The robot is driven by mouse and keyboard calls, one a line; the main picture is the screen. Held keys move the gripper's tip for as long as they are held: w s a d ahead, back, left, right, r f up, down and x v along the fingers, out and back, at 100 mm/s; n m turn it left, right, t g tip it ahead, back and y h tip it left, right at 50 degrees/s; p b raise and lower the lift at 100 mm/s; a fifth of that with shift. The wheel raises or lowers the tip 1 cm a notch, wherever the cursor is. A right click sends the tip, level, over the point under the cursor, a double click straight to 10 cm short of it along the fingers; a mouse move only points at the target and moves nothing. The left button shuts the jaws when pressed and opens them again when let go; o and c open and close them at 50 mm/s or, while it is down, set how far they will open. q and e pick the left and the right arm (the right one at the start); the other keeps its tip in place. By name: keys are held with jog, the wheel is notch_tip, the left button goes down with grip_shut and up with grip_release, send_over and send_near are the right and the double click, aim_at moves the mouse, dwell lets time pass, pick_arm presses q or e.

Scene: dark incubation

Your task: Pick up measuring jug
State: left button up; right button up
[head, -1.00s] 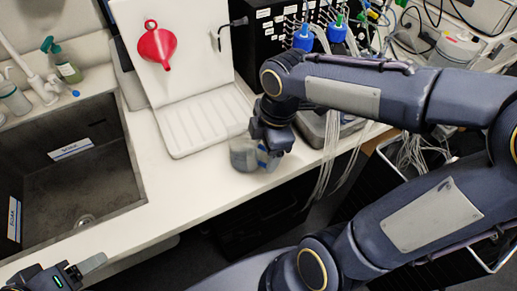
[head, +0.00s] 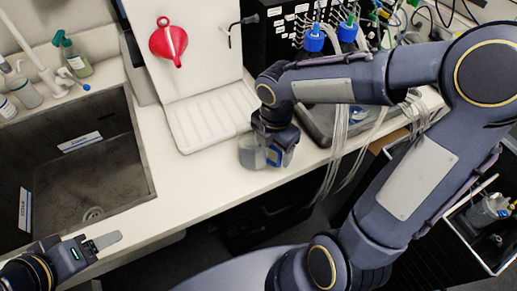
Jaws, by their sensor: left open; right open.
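The measuring jug (head: 251,152) is a clear, greyish vessel on the white counter, just right of the ribbed drain tray. My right gripper (head: 277,152) is at the jug's right side, pointing down, and hides part of it. A blue patch shows at the gripper. The finger gap is mostly hidden by the hand, and I cannot tell whether the fingers touch the jug. My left gripper (head: 112,242) is at the lower left, open and empty, in front of the sink and far from the jug.
A white drying rack (head: 208,118) with a red funnel (head: 168,43) stands behind the jug. The dark sink (head: 95,160) is at left, with bottles (head: 76,62) behind it. Pale tubes (head: 338,150) hang over the counter's front edge at right.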

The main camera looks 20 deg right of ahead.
jog(key=f, duration=0.3)
jog(key=shift+d+f, duration=0.2)
jog(key=shift+f, duration=0.2)
jog(key=c, duration=1.3)
jog(key=shift+r, duration=0.15)
jog(key=shift+w+r, duration=0.1)
jog(key=shift+r, duration=0.45)
jog(key=s+a+r, duration=0.1)
jog(key=s+r, duration=0.3)
jog(key=s+a+r, duration=0.2)
jog(key=s+r, duration=0.1)
jog(key=s, duration=0.2)
jog(key=s+a+r, duration=0.1)
jog(key=s+r, duration=0.3)
jog(key=shift+s+a+r+b, duration=0.25)
jog(key=shift+a+r+b, duration=0.05)
jog(key=shift+r+b, duration=0.05)
jog(key=shift+w, duration=0.1)
